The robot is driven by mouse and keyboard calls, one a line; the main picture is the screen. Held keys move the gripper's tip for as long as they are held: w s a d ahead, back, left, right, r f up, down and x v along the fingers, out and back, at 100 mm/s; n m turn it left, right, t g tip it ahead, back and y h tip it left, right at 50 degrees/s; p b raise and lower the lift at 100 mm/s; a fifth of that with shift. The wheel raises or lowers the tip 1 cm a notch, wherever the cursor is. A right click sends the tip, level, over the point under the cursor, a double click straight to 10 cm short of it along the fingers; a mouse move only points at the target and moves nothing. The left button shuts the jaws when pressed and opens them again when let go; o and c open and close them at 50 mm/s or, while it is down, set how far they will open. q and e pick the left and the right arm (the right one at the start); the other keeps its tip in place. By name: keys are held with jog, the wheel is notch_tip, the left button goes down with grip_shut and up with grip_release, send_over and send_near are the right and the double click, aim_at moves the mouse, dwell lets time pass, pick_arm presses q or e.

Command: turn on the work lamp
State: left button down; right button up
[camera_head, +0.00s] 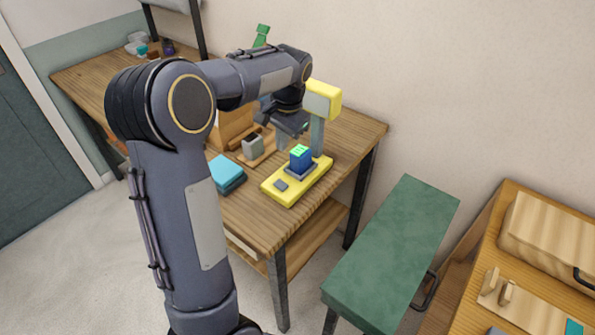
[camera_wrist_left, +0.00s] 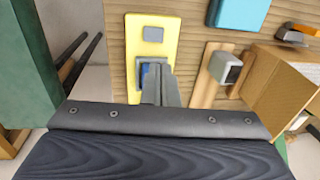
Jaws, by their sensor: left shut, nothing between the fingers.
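The work lamp appears to be the yellow piece on the wooden bench: a flat yellow base (camera_head: 316,178), a grey post (camera_head: 317,137) and a boxy yellow head (camera_head: 323,99). I see no clear glow. A small grey pad (camera_head: 281,185) lies at the base's near end. My left gripper (camera_head: 285,138) is shut and empty, above and behind the block. In the left wrist view its fingers (camera_wrist_left: 158,70) partly cover the block; the pad (camera_wrist_left: 152,34) is clear of them.
A blue book-like stack (camera_head: 227,173) lies left of the base. A grey block on a wooden strip (camera_head: 253,147) stands behind it. A green bench (camera_head: 395,250) stands to the right, with another wooden table (camera_head: 500,265) beyond.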

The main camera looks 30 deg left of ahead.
aim_at(278, 183)
pick_arm(q)
jog(key=shift+w, duration=0.15)
jog(key=shift+f, duration=0.1)
jog(key=f, duration=0.4)
jog(key=a+f+p, duration=0.1)
jog(key=f, duration=0.4)
jog(key=a+f+p, duration=0.1)
jog(key=f, duration=0.3)
jog(key=shift+w+a+f, duration=0.1)
jog(key=shift+f, duration=0.25)
jog(key=shift+a+f+h, duration=0.15)
jog(key=shift+f+h, duration=0.1)
jog(key=shift+h, duration=0.05)
jog(key=shift+d, duration=0.2)
